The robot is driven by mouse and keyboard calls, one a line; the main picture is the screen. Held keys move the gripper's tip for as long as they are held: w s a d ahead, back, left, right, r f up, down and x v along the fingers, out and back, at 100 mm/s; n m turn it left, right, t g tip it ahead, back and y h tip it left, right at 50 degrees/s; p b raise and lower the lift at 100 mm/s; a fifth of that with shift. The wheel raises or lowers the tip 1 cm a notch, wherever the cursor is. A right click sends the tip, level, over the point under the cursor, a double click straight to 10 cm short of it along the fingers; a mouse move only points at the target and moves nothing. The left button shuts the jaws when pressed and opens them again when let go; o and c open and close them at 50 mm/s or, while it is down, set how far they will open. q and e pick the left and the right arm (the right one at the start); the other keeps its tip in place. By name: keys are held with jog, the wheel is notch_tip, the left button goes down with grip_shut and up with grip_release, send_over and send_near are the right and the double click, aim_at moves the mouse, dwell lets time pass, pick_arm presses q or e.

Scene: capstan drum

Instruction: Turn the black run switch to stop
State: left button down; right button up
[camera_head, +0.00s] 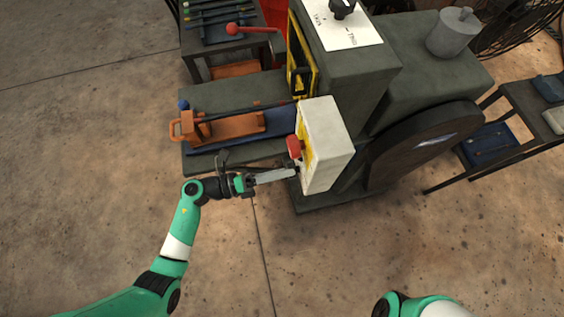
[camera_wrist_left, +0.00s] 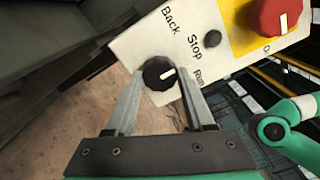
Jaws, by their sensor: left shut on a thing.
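The black run switch (camera_wrist_left: 159,73) is a round knob with a white mark, on a white panel (camera_wrist_left: 125,45). Printed labels Back, Stop and Run stand beside it, and its white mark faces the Run label. My left gripper (camera_wrist_left: 160,76) is shut on the knob, one finger on each side. In the head view my left gripper (camera_head: 296,172) reaches the left face of the white control box (camera_head: 330,145); the knob is hidden there. My right gripper is out of view; only part of my right arm shows at the bottom edge.
A red button (camera_wrist_left: 275,14) on a yellow plate and a small dark button (camera_wrist_left: 212,39) sit near the switch. A grey machine (camera_head: 345,75) with a dark round drum cover (camera_head: 420,145) stands behind the box. An orange slide (camera_head: 230,128) lies left. The front floor is clear.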

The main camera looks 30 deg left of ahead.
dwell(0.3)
pick_arm(q)
jog(key=shift+c, duration=1.3)
grip_release()
jog(key=p+v, duration=0.1)
jog(key=v, duration=1)
jog(key=shift+s+a, duration=0.2)
jog(key=shift+s, duration=0.05)
